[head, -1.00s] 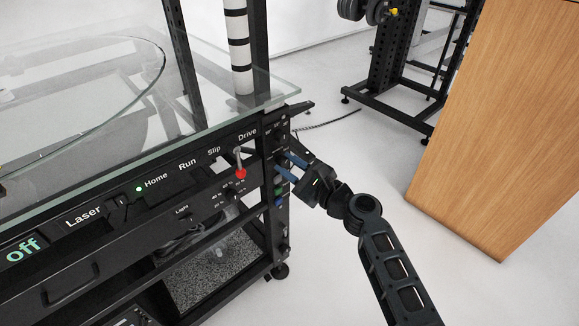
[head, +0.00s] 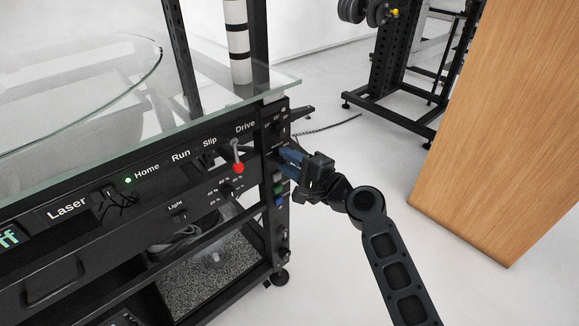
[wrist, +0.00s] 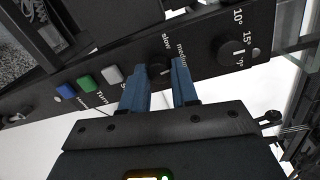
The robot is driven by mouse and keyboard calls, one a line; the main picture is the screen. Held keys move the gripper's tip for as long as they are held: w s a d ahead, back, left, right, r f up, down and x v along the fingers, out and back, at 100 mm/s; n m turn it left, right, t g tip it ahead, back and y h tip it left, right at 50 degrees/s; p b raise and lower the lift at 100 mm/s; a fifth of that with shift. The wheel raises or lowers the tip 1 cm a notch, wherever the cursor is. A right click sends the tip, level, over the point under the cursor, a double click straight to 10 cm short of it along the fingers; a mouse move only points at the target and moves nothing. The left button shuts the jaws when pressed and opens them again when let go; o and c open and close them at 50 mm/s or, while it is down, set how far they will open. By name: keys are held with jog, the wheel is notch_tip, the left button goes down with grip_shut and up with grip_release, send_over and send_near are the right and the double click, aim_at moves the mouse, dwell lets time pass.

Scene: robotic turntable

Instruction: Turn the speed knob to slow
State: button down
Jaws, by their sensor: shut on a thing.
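The speed knob (wrist: 158,70) is a small black round knob on the narrow black side panel, beside the white words "slow" and "medium". In the wrist view my gripper (wrist: 160,78) has its two blue fingers on either side of the knob, shut on it. The fingers hide parts of the knob and its labels, and I cannot tell which mark its pointer faces. In the head view my gripper (head: 282,160) reaches the side panel (head: 271,130) from the right and hides the knob.
A second black knob (wrist: 229,51), marked in degrees, sits to the right. White (wrist: 112,75), green (wrist: 86,83) and blue (wrist: 66,90) buttons are to the left. A red-tipped lever (head: 238,167) sticks out of the front panel. A wooden panel (head: 495,130) stands to the right, with open floor between.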

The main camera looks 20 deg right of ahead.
jog(key=n+b, duration=0.2)
jog(key=n, duration=0.1)
jog(key=shift+f+h, duration=0.2)
jog(key=shift+h, duration=0.1)
jog(key=shift+a+n+b, duration=0.1)
jog(key=shift+n+b, duration=0.85)
jog(key=shift+n, duration=0.95)
jog(key=shift+r, duration=0.1)
jog(key=c, duration=0.9)
grip_release()
jog(key=shift+o, duration=0.2)
jog(key=shift+s+r, duration=0.1)
jog(key=p+v, duration=0.1)
jog(key=v, duration=0.6)
jog(key=shift+s, duration=0.35)
